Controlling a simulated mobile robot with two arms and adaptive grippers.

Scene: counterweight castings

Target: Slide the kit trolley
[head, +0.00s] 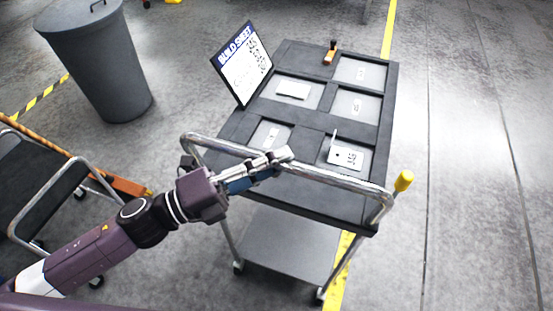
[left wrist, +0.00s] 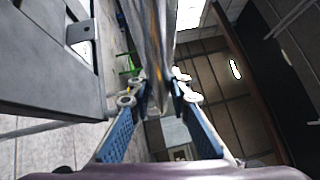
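The kit trolley (head: 310,204) has a dark grey top with light recessed pockets, a lower shelf (head: 285,243) and casters. My left gripper (head: 279,162) is at the middle of this handle. In the left wrist view, its blue-padded fingers (left wrist: 160,95) lie on both sides of the chrome bar (left wrist: 150,35) and appear closed against it. My right gripper is not in view.
A build sheet sign (head: 243,66) stands on the trolley's left edge. A white block (head: 293,89), a metal bracket (head: 345,155) and an orange item (head: 330,53) lie on top. A grey bin (head: 100,65) and another cart (head: 50,200) stand left. Floor at right is clear.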

